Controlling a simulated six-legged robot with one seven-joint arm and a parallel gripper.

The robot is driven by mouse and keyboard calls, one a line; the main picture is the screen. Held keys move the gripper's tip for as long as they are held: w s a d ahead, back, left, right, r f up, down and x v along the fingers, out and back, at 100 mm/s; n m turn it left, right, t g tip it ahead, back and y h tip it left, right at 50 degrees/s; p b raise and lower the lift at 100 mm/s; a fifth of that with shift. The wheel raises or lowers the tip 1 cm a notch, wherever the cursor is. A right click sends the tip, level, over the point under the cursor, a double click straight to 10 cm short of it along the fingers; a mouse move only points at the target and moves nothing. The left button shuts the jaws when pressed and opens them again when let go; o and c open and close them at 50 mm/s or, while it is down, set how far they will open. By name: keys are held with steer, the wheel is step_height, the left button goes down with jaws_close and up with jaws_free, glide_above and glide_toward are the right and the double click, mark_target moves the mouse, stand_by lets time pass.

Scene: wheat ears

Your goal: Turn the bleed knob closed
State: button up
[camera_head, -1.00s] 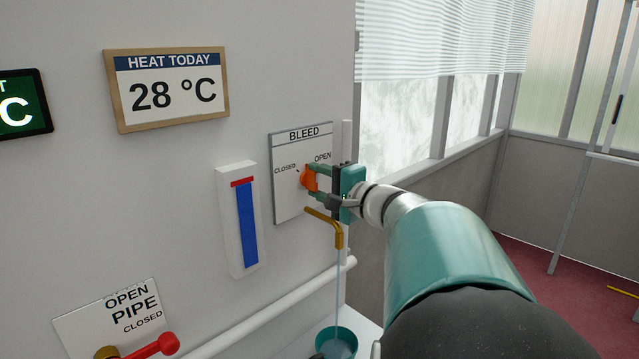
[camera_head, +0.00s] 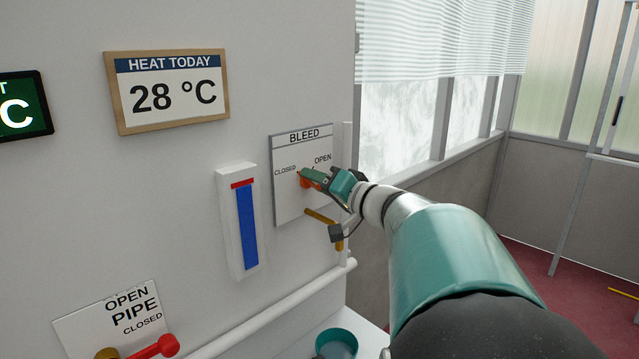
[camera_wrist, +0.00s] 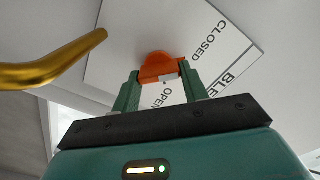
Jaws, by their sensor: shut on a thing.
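The orange bleed knob (camera_head: 306,183) sits on the white BLEED plate (camera_head: 287,203), which is marked CLOSED at left and OPEN at right. My gripper (camera_head: 314,178) is shut on the knob, its green fingers tilted. The wrist view shows the knob (camera_wrist: 156,66) between both fingertips (camera_wrist: 156,82). The knob's pointer end is toward the CLOSED side in the head view, though the fingers partly cover it. The brass spout (camera_head: 318,215) below is partly behind my wrist. No water stream shows under it.
A teal bucket (camera_head: 337,343) stands below the spout. A white gauge with a blue column (camera_head: 247,225) is left of the plate. A red-handled pipe valve (camera_head: 155,347) is lower left. A white pipe (camera_head: 270,312) runs along the wall.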

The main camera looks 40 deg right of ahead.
stand_by(0.4)
steer(key=o, duration=1)
steer(key=shift+n, duration=0.3)
steer(key=shift+s, duration=0.1)
steer(key=s, duration=1.3)
steer(key=shift+s+d, duration=0.2)
steer(key=shift+s, duration=0.15)
